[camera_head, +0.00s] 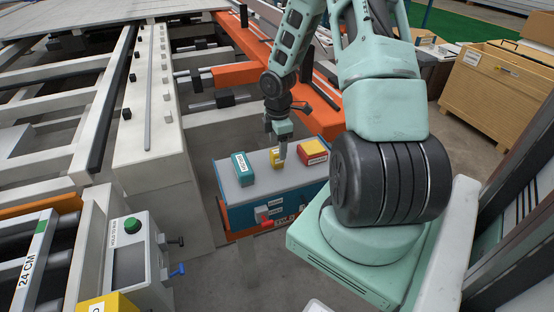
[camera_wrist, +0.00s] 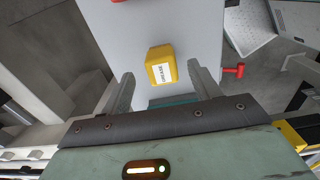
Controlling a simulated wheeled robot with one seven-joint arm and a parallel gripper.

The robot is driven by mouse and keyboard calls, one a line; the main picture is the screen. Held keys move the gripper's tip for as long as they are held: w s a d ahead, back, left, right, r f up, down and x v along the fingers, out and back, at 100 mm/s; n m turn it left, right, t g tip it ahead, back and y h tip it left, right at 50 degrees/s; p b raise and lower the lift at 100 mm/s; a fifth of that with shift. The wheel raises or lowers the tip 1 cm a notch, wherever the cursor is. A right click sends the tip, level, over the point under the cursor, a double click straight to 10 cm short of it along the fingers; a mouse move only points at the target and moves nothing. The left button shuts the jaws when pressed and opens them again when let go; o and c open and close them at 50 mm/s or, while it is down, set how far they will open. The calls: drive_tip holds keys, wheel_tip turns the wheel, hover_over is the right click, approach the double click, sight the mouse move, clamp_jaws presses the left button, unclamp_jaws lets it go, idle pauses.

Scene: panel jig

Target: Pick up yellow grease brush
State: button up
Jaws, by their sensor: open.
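The yellow grease brush shows as a small yellow block with a white label. In the head view the yellow block (camera_head: 275,160) stands on a grey-topped cart, between a green block and a red one. In the wrist view the yellow block (camera_wrist: 155,53) lies between and slightly beyond the fingertips. My gripper (camera_head: 279,152) points down at it from above. In the wrist view the two fingers of my gripper (camera_wrist: 160,72) are spread apart, with a gap on each side of the block. My gripper partly hides the block in the head view.
The green block (camera_head: 242,168) is left and the red block (camera_head: 312,150) right on the cart top (camera_head: 258,184). A red handle (camera_wrist: 233,71) sticks out beside the cart top. A white frame post (camera_head: 150,170) stands left. A wooden crate (camera_head: 495,95) is far right.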

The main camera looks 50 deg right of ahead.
sight(277, 151)
wheel_tip(277, 151, down, 5)
drive_tip(key=shift+a+f, duration=0.1)
drive_tip(key=shift+a, duration=0.05)
drive_tip(key=c, duration=1.1)
drive_tip(key=shift+c, duration=0.2)
wheel_tip(277, 151, up, 10)
drive_tip(key=shift+r+p, duration=0.1)
drive_tip(key=shift+p, duration=0.35)
